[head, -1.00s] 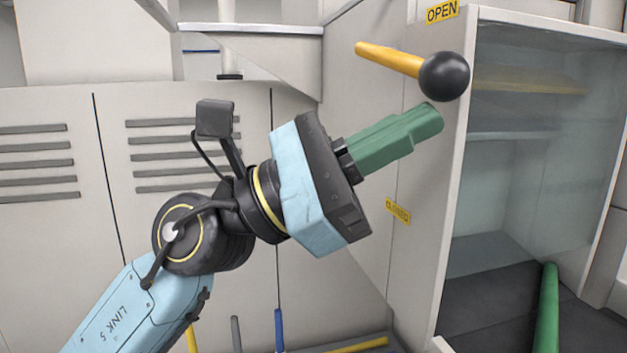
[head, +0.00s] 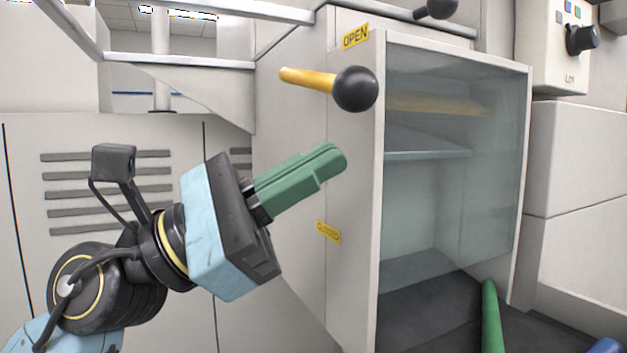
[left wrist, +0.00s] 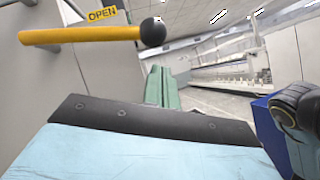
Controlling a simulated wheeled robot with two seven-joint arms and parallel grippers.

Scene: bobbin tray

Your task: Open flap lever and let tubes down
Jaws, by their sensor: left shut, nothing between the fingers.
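The flap lever (head: 308,79) is a yellow rod with a black ball knob (head: 355,88). It sticks out from the cabinet side just below the yellow OPEN label (head: 355,36), well above the lower yellow label (head: 329,232). The lever also shows in the left wrist view (left wrist: 80,36). My left gripper (head: 332,160) has green fingers, shut and empty, below the knob and apart from it. A green tube (head: 491,318) shows at the cabinet's lower front, its lower end cut off. My right gripper is not in view.
The cabinet has a clear front panel (head: 415,215); a blurred yellowish slanted shape (head: 437,104) shows behind it. A blue tube end (head: 606,346) is at the lower right corner. A control box with a black knob (head: 580,39) hangs at upper right. Grey vented panels stand at left.

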